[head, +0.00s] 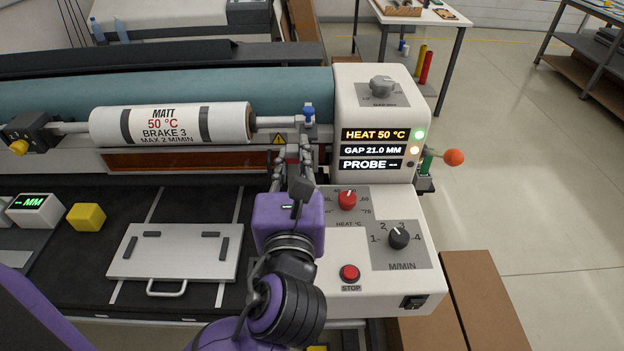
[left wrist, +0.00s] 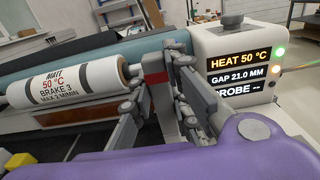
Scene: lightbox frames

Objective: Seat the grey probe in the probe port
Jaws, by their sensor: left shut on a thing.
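My left gripper (head: 294,152) reaches up over the front of the machine, just left of its white control housing. It is shut on the grey probe (left wrist: 154,78), which is mostly hidden in the head view. In the left wrist view a small grey piece with a red part above it shows between the fingers of the left gripper (left wrist: 158,72). The housing's display (head: 374,150) reads HEAT 50 °C, GAP 21.0 MM and PROBE with dashes. I cannot make out the probe port. My right gripper is not in view.
A white MATT roll (head: 170,124) on a shaft lies left of the gripper, before the teal roller (head: 200,88). A blue knob (head: 309,114) stands by the fingers. A grey plate (head: 175,252) and yellow block (head: 86,217) lie left. Dials and a red stop button (head: 349,273) are right.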

